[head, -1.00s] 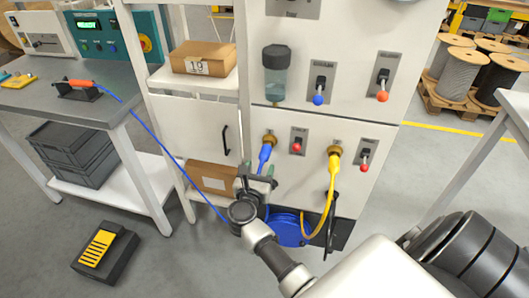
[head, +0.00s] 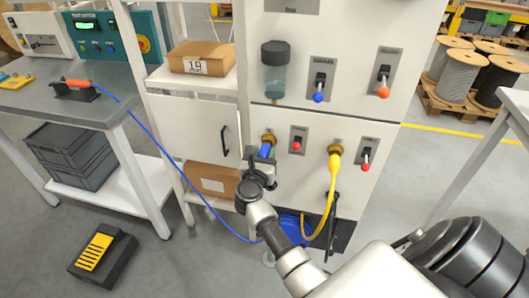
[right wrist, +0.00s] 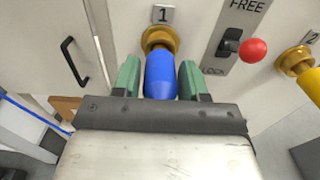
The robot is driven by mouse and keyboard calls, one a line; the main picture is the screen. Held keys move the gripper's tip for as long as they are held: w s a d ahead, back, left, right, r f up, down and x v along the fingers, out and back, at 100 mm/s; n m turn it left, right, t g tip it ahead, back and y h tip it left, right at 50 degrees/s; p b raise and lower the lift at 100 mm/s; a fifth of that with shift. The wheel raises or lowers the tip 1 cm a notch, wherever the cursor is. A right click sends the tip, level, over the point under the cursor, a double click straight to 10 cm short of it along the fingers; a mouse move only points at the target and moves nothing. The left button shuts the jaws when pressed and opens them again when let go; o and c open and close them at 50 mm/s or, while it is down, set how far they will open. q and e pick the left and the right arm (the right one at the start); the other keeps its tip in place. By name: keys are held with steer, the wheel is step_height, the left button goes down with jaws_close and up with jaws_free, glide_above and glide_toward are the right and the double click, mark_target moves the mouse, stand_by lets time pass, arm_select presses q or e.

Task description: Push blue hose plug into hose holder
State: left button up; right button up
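The blue hose plug (right wrist: 160,75) points up into the brass hose holder marked 1 (right wrist: 159,40) on the white panel. Its top end meets the holder's mouth; how deep it sits I cannot tell. In the head view the blue plug (head: 265,149) shows just below the brass holder (head: 268,138). My right gripper (right wrist: 160,75) has one green-padded finger on each side of the plug. It looks open, with narrow gaps beside the plug. In the head view my right gripper (head: 262,163) partly hides the plug. My left gripper is not in view.
A red-knobbed lever (right wrist: 252,49) labelled FREE and LOCK is right of holder 1. A yellow plug (head: 334,165) hangs in holder 2. The blue hose (head: 185,172) runs left to the bench. A box (head: 212,180) stands on the low shelf.

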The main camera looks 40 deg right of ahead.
jaws_close()
steer(key=shift+s+a, duration=0.15)
steer(key=shift+a, duration=0.1)
steer(key=shift+s+a, duration=0.3)
steer(key=shift+a, duration=0.05)
steer(key=shift+v, duration=1.5)
steer(key=shift+s+a, duration=0.1)
steer(key=shift+s, duration=0.05)
steer(key=shift+v, duration=2.9)
